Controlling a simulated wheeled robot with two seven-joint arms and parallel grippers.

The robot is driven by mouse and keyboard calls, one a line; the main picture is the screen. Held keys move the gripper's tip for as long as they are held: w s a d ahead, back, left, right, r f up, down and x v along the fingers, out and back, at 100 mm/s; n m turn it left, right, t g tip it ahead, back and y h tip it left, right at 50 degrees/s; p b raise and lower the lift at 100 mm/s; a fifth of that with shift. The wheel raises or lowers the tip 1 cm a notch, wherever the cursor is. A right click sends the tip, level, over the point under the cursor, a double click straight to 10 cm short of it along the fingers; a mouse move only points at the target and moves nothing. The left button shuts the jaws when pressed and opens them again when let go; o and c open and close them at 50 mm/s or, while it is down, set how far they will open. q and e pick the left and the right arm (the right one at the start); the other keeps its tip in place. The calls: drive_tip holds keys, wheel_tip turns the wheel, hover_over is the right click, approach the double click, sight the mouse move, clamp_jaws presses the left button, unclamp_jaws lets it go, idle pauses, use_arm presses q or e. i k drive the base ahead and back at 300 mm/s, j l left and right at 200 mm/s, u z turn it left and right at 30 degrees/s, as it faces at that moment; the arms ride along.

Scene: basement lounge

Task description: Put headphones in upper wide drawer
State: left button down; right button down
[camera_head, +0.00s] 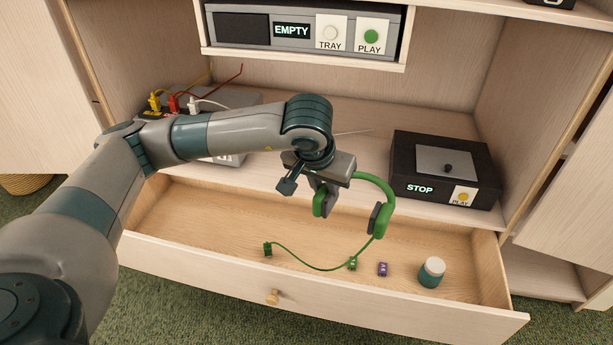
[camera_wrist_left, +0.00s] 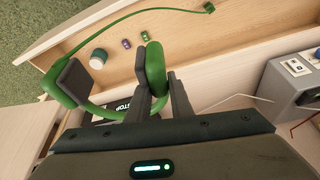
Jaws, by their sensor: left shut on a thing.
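The green headphones (camera_head: 386,188), with dark ear pads, hang from my left gripper (camera_head: 324,188) above an open wide drawer (camera_head: 205,222). My left gripper is shut on them near one ear cup; the other ear cup hangs free to the right. In the left wrist view, the headphones (camera_wrist_left: 66,82) lie around and beside the gripper fingers (camera_wrist_left: 160,92). A thin green cable (camera_head: 310,267) with a green plug at its end trails from the headphones low over the drawer. I cannot tell whether it touches the floor of the drawer (camera_wrist_left: 225,16). My right gripper is not in view.
A white-capped teal jar (camera_head: 431,272), a small purple item (camera_head: 383,269) and a small green item (camera_head: 352,264) are in the drawer. A black STOP/PLAY box (camera_head: 445,170) and a grey device with cables (camera_head: 225,98) stand on the shelf behind. The drawer's left side is bare.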

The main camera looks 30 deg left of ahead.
sight(218, 228)
drive_tip(key=k+j, duration=0.2)
drive_tip(key=j, duration=0.2)
drive_tip(key=k+j, duration=0.45)
drive_tip(key=j, duration=0.3)
